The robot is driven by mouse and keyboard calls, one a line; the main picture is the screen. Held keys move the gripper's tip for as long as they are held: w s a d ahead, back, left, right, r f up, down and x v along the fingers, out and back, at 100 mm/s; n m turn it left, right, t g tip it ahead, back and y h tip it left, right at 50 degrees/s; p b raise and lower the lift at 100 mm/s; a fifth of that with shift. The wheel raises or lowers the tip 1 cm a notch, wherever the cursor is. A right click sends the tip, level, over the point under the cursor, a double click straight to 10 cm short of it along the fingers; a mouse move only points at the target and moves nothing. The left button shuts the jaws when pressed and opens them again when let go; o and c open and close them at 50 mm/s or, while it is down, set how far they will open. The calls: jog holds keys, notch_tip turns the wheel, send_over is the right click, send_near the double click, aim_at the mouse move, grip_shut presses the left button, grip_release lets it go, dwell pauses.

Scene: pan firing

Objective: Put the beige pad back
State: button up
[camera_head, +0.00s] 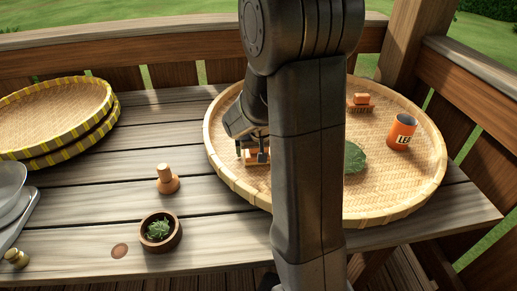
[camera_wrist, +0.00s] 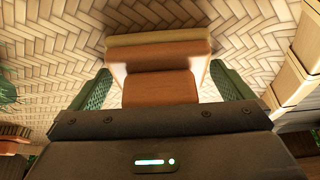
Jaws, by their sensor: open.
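A small block with an orange-brown wooden grip (camera_wrist: 160,88) and a beige layer (camera_wrist: 158,40), which looks like the beige pad, lies on the large woven tray. In the head view the block (camera_head: 255,163) is near the tray's left rim, partly covered by my gripper. My gripper (camera_head: 252,152) is down over it. In the wrist view the green-lined fingers (camera_wrist: 160,88) stand open on either side of the wooden grip, with a visible gap at each side. I cannot tell whether either finger touches it.
The round woven tray (camera_head: 402,208) also holds a green leaf-shaped item (camera_head: 355,158), an orange lettered cup (camera_head: 402,132) and another orange block (camera_head: 360,102). Stacked yellow-rimmed trays (camera_head: 62,149) are at far left.

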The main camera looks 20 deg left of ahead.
jog(key=w+p+v, duration=0.1)
jog(key=v, duration=1.3)
jog(key=shift+p, duration=0.35)
jog(key=shift+a, duration=0.1)
jog(key=x, duration=0.4)
jog(key=b+x, duration=0.1)
jog(key=x, duration=0.4)
jog(key=s+b+x, duration=0.1)
jog(key=x, duration=0.4)
jog(key=shift+f, duration=0.25)
jog(key=shift+r, duration=0.4)
jog(key=shift+f, duration=0.1)
